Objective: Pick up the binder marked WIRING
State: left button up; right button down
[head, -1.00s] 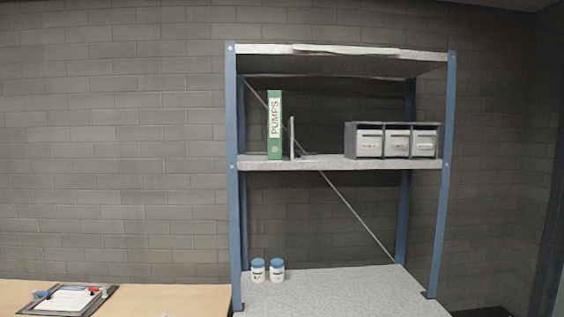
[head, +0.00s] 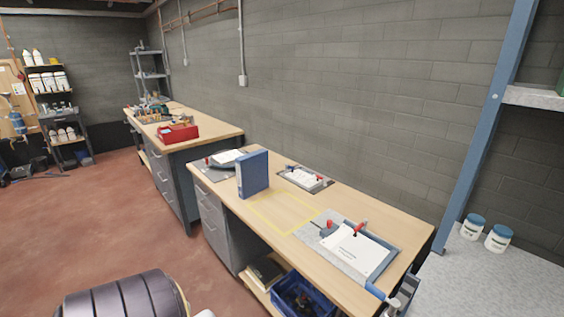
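A blue binder (head: 253,173) stands upright on the wooden workbench (head: 385,222), left of a yellow outlined rectangle on the top. No lettering can be read on the faces I see, so I cannot tell if it is marked WIRING. Neither of my grippers is in view. A dark ribbed part of my own body fills the bottom left of the head view.
Clipboards with papers (head: 356,250) lie on the bench. A blue crate (head: 300,295) sits under it. The shelf rack (head: 488,130) with two white jars (head: 472,226) stands at right. A second bench (head: 205,133) holds a red toolbox (head: 178,133). Red floor at left is open.

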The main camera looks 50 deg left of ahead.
aim_at(251, 168)
jog(key=u, duration=1.8)
